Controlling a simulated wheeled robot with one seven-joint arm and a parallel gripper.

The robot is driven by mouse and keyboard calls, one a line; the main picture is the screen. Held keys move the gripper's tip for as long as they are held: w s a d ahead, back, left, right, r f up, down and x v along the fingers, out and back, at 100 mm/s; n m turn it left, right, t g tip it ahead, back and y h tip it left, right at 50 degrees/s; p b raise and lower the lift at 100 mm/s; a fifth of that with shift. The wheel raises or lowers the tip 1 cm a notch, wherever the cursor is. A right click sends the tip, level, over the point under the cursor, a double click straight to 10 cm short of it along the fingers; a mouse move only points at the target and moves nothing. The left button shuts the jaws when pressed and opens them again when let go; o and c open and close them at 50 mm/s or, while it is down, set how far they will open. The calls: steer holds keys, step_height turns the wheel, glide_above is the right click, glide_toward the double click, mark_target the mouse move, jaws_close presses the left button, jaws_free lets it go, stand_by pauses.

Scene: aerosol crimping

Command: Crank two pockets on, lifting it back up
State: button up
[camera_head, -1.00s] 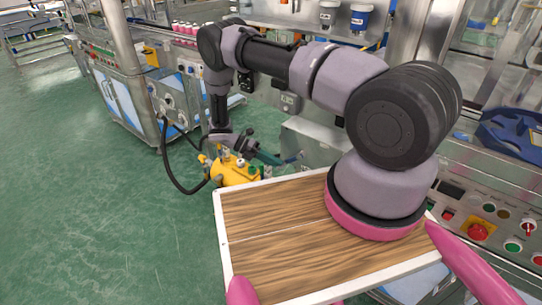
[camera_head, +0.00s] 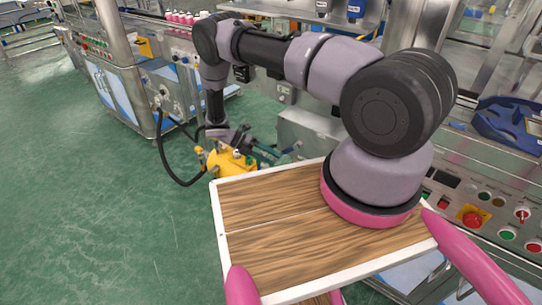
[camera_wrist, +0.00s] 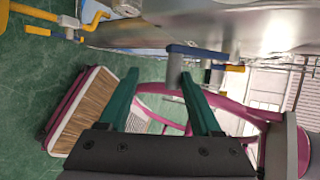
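My gripper (camera_wrist: 158,76) has two teal fingers spread well apart in the wrist view. A crank arm, a blue bar (camera_wrist: 197,52) with a grey cylindrical handle (camera_wrist: 174,68), is just beyond the fingertips. The handle lies within the gap, close to the right finger; I cannot tell whether they touch. In the head view my gripper (camera_head: 280,150) is low beside the machine's metal housing (camera_head: 312,130). The crank is too small and covered to make out there. The pockets are not discernible.
A yellow fitting (camera_head: 232,163) with a black hose stands left of my gripper. The control panel (camera_head: 490,210) with buttons and a red stop is at the right. A blue bin (camera_head: 510,120) sits on the machine. Green floor (camera_head: 110,220) is open at left.

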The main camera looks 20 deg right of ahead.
steer(key=shift+w+r, duration=0.1)
steer(key=shift+r, duration=0.1)
stand_by(0.5)
steer(key=v, duration=1)
steer(key=shift+a+r, duration=0.2)
steer(key=shift+a, duration=0.05)
